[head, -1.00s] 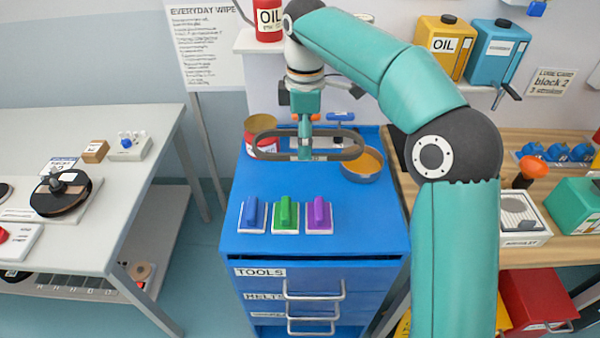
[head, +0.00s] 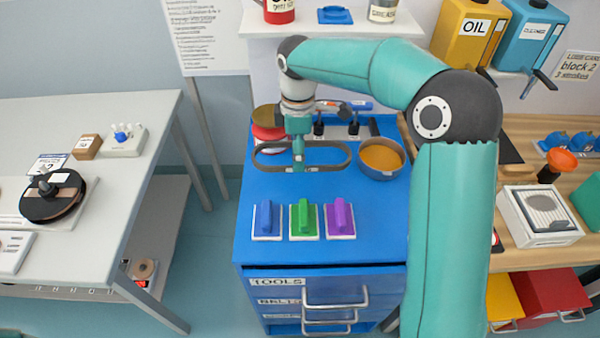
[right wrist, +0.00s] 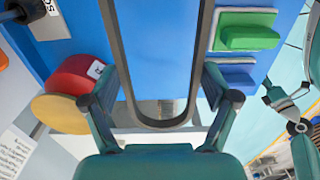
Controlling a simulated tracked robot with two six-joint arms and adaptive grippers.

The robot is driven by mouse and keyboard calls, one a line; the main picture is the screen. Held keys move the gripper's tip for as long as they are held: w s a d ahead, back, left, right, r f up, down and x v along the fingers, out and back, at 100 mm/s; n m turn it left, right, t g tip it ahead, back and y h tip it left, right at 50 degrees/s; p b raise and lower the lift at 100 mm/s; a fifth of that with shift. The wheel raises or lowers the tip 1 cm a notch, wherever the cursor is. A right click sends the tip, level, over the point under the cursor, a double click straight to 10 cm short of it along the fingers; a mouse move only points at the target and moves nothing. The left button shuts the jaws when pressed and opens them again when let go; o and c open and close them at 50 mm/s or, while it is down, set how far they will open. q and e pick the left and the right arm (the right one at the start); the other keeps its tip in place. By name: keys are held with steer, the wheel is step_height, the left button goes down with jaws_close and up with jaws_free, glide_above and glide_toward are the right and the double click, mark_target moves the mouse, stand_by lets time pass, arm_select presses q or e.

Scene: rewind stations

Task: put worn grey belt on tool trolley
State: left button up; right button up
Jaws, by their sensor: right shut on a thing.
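The worn grey belt (head: 257,154) is a long, thin, dark oval loop. My right gripper (head: 298,165) is shut on one side of it and holds it flat over the back half of the blue tool trolley (head: 380,220). I cannot tell whether the belt touches the trolley top. In the right wrist view the belt (right wrist: 118,60) runs between the fingers of my right gripper (right wrist: 160,100). A teal and dark part (right wrist: 285,100) at the right of that view looks like my left gripper; its jaws are unclear.
A round pan (head: 381,158) with orange contents stands right of the belt, and a red tin (head: 268,133) behind its left end. Blue (head: 267,220), green (head: 304,220) and purple (head: 340,218) handled blocks line the front. Trolley top between belt and blocks is clear.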

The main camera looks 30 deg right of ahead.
mark_target(299, 181)
step_height(299, 181, down, 8)
steer(key=shift+s+f, duration=0.1)
steer(key=shift+s, duration=0.05)
stand_by(0.3)
steer(key=o, duration=0.9)
steer(key=shift+o, duration=0.2)
step_height(299, 181, up, 12)
stand_by(0.5)
